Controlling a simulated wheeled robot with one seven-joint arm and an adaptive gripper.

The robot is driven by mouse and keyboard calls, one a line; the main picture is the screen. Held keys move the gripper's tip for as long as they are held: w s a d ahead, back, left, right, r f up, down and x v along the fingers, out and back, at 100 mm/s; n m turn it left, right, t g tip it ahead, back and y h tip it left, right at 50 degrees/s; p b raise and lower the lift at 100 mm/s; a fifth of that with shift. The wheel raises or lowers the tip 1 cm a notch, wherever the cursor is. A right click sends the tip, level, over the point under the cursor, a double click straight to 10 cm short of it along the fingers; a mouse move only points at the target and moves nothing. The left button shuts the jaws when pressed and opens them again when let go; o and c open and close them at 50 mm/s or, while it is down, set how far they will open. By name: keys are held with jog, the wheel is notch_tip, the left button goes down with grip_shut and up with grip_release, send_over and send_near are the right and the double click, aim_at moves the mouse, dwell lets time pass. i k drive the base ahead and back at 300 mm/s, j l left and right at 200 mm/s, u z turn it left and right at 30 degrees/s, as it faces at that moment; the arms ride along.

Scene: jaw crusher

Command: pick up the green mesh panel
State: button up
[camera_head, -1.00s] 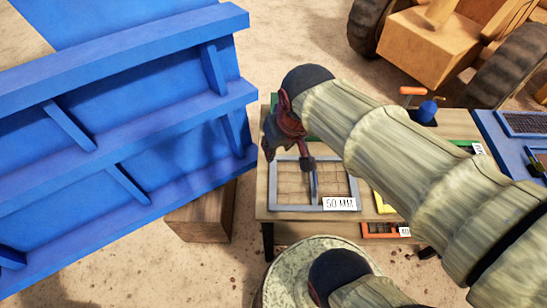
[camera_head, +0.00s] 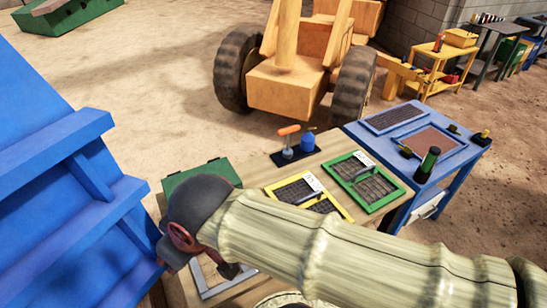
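The green mesh panel (camera_head: 372,186) lies flat on the right end of the wooden table (camera_head: 262,172). It has a green frame, dark mesh and a white label at its far edge. My gripper (camera_head: 222,268) is at the left over the table, beside the blue machine and well left of the green panel. My arm hides most of its fingers, so their opening does not show. My forearm crosses in front of the green panel's near side without hiding most of it.
A yellow-framed panel (camera_head: 298,193) lies left of the green one, partly behind my arm. A grey-framed panel (camera_head: 238,283) is under my gripper. A green case (camera_head: 196,172), an orange-handled tool (camera_head: 289,131) and a blue item (camera_head: 308,141) stand behind. A blue table (camera_head: 453,166) adjoins right.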

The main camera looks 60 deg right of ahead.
aim_at(364, 174)
jog(key=z, duration=2.85)
